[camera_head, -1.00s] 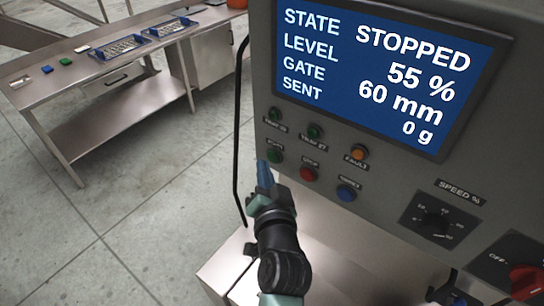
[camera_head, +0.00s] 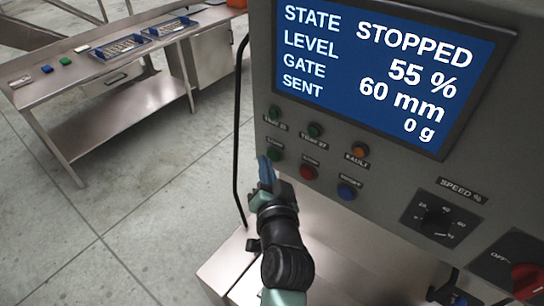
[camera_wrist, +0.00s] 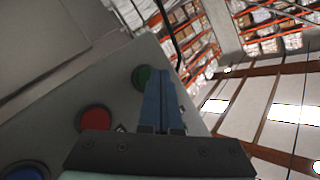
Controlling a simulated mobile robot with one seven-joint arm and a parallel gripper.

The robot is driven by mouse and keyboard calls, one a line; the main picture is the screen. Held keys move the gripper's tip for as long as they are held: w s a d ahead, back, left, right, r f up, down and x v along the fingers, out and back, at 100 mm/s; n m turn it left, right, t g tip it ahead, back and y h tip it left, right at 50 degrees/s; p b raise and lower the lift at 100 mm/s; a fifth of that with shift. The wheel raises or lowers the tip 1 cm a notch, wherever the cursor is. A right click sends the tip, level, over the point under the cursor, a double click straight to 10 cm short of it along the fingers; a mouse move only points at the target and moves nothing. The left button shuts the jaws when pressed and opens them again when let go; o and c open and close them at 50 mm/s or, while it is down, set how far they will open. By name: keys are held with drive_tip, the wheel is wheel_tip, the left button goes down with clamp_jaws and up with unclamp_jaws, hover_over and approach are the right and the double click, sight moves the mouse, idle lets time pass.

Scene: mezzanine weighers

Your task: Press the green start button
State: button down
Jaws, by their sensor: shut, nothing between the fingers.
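The green start button (camera_head: 276,154) is on the left of the grey control panel, at the left end of the lower button row. My gripper (camera_head: 264,160) is shut and empty, its blue fingertips just left of the button and partly overlapping its edge in the head view. In the wrist view the green button (camera_wrist: 141,76) shows beside the tips of the shut fingers (camera_wrist: 158,72). I cannot tell whether the tips touch the panel or the button. The screen (camera_head: 390,75) reads STOPPED, 55 %, 60 mm, 0 g.
A red button (camera_head: 308,172) and a blue button (camera_head: 347,191) sit to the right in the same row. Green lamps (camera_head: 316,130) and an orange fault lamp (camera_head: 358,150) are above. A speed knob (camera_head: 437,222) and red switch (camera_head: 526,280) are farther right. A black cable (camera_head: 238,150) hangs left.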

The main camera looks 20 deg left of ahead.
drive_tip(key=shift+w+d+b, duration=0.25)
drive_tip(key=shift+w+b, duration=0.05)
drive_tip(key=shift+w, duration=0.2)
idle(0.9)
drive_tip(key=shift+s, duration=0.1)
drive_tip(key=shift+s+a+p, duration=0.3)
drive_tip(key=shift+s+p, duration=0.15)
drive_tip(key=shift+s, duration=0.25)
drive_tip(key=shift+s+a+p, duration=0.3)
drive_tip(key=shift+s+p, duration=0.1)
drive_tip(key=shift+s, duration=0.4)
drive_tip(key=shift+s+a+p, duration=0.3)
drive_tip(key=shift+s+p, duration=0.15)
drive_tip(key=shift+s, duration=0.3)
drive_tip(key=shift+s+a+p, duration=0.3)
drive_tip(key=shift+s+p, duration=0.1)
drive_tip(key=shift+s, duration=0.4)
